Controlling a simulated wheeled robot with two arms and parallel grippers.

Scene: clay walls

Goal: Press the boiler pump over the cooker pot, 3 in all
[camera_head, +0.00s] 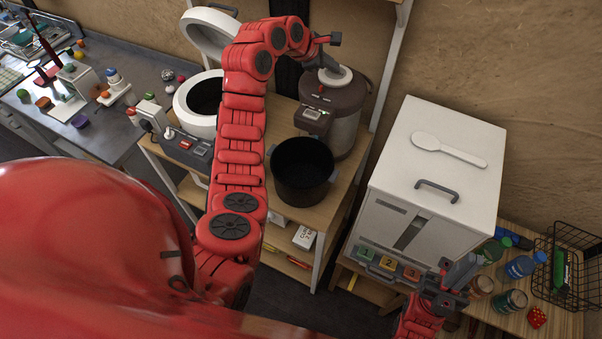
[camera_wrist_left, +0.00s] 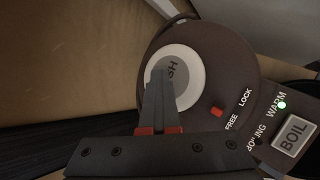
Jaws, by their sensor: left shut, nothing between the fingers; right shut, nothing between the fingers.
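The boiler (camera_head: 342,110) is a brown and silver container on the wooden stand. Its round pale push pump (camera_head: 335,76) is on the lid, and in the left wrist view the pump (camera_wrist_left: 188,68) shows part of the word PUSH. My left gripper (camera_head: 325,62) is shut, with its fingertips over the pump (camera_wrist_left: 160,75); I cannot tell whether they touch it. A lock slider, a lit WARM light and a BOIL button (camera_wrist_left: 294,135) show beside it. The black cooker pot (camera_head: 302,170) stands below the boiler's front, its inside dark. My right gripper (camera_head: 452,280) is shut at the lower right.
An open white rice cooker (camera_head: 203,102) stands left of my left arm. A white cabinet (camera_head: 430,170) with a spoon on top stands to the right, with numbered tags on its front. Bottles (camera_head: 520,268) and a wire basket (camera_head: 568,268) are at the far right. A cluttered grey counter (camera_head: 100,125) is at the left.

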